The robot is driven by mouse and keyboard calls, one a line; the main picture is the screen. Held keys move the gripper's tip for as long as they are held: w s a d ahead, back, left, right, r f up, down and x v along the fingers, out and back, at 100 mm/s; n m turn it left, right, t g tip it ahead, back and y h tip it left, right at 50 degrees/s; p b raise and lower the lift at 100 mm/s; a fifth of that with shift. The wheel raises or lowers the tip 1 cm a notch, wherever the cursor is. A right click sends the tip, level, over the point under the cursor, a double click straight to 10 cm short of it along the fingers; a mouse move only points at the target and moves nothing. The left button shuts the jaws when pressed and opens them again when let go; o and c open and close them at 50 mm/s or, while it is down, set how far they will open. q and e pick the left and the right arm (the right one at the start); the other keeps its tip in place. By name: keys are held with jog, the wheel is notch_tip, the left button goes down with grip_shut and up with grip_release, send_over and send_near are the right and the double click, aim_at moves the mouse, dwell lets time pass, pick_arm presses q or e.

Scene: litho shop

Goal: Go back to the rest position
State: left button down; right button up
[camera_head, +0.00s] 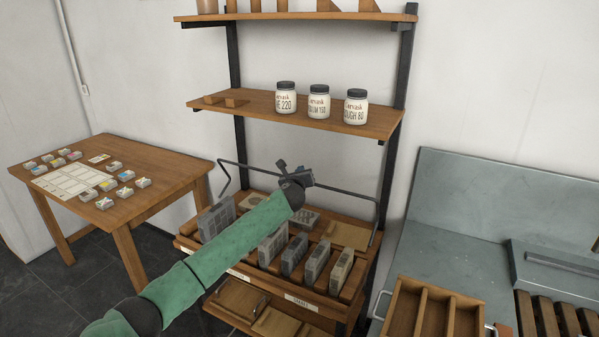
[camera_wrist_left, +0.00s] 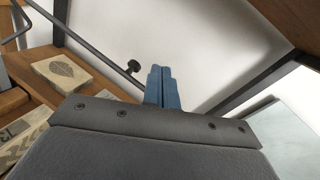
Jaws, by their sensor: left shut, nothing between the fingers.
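My left arm comes in from the bottom left in a green sleeve and reaches over the lower part of the shelf rack. My left gripper (camera_head: 307,178) is above the rack's tray of grey blocks, in front of the wall. In the left wrist view its two blue fingers (camera_wrist_left: 162,73) are together, with nothing between them. My right gripper is in neither view.
The shelf rack has a wooden tray (camera_head: 294,300) holding several upright blocks (camera_head: 314,262), with a thin metal bar (camera_head: 345,194) around it. Three jars (camera_head: 319,102) stand on the middle shelf (camera_head: 250,106). A side table (camera_head: 120,206) is left; a grey bench with a wooden divided box (camera_head: 396,314) is right.

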pick_arm(q)
jog(key=s+a+f+n+g+y, duration=0.1)
jog(key=s+a+f+n+g, duration=0.25)
jog(key=s+f+n, duration=0.8)
jog(key=s+a+f+n+g+y, duration=0.15)
jog(key=s+a+f+n, duration=0.35)
jog(key=s+f, duration=1.05)
jog(key=s+a+n+g, duration=0.3)
jog(key=s+a+n, duration=0.25)
jog(key=s, duration=0.95)
jog(key=s+a+n+g, duration=0.2)
jog(key=s+a+n, duration=0.35)
jog(key=s, duration=0.95)
jog(key=s+a+n+g, duration=0.3)
jog(key=s+a+n, duration=0.3)
jog(key=s, duration=0.9)
notch_tip(320, 180, down, 25)
jog(key=w+g, duration=0.1)
jog(key=w, duration=0.2)
jog(key=s+f, duration=0.4)
jog(key=f, duration=0.8)
jog(key=s+d+f+m+g+b, duration=0.1)
jog(key=s+f, duration=0.4)
jog(key=f, duration=0.8)
jog(key=shift+f, duration=0.15)
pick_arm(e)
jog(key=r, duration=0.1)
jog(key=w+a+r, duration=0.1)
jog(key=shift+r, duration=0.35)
